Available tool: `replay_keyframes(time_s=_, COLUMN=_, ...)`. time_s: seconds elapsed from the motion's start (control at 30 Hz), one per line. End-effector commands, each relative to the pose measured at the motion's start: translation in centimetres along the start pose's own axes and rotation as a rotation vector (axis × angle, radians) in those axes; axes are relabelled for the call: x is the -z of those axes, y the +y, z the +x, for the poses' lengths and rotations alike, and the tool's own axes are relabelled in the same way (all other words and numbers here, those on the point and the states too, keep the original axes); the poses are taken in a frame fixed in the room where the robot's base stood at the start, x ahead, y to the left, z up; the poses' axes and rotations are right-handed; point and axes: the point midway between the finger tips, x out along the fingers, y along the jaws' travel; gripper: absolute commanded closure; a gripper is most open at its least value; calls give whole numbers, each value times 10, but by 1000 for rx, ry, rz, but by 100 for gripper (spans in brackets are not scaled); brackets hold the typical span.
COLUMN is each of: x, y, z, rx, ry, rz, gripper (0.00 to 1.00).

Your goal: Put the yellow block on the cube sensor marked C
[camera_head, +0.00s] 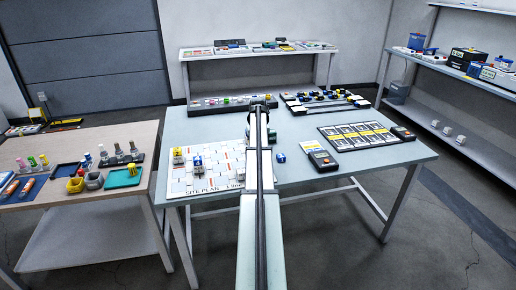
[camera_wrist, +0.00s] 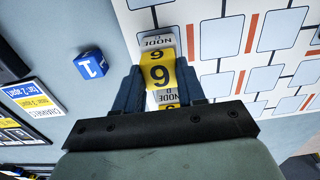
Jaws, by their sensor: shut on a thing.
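The yellow block (camera_wrist: 158,74), marked with a 6 on two faces, is between the fingers of my gripper (camera_wrist: 160,88) in the wrist view. My gripper is shut on it. A pale cube sensor with the word NODE (camera_wrist: 158,41) shows right at the block, lined up with it; I cannot tell for sure whether they touch. Its letter is too small to read. In the head view my arm hides the gripper and the yellow block. Other pale sensors stand on the site plan board, one with yellow on it (camera_head: 178,156) and one with blue and yellow (camera_head: 198,165).
The site plan board (camera_head: 217,185) lies left of my arm. A blue cube (camera_head: 281,157), marked 1 in the wrist view (camera_wrist: 90,64), sits right of it. A handheld meter (camera_head: 321,159) and a black card tray (camera_head: 358,137) lie farther right. The front right tabletop is clear.

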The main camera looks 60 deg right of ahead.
Motion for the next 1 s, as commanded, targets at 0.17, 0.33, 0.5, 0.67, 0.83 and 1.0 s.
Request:
replay_keyframes(time_s=0.17, x=0, y=0, z=2, rx=0, ry=0, rz=0, gripper=53)
replay_keyframes(time_s=0.33, x=0, y=0, z=2, rx=0, ry=0, rz=0, gripper=37)
replay_keyframes(time_s=0.5, x=0, y=0, z=2, rx=0, ry=0, rz=0, gripper=35)
replay_keyframes(time_s=0.67, x=0, y=0, z=-1, rx=0, ry=0, rz=0, gripper=35)
replay_keyframes(time_s=0.83, x=1, y=0, z=-19, rx=0, ry=1, rz=0, gripper=35)
replay_keyframes(time_s=1.0, x=1, y=0, z=-51, rx=0, ry=2, rz=0, gripper=35)
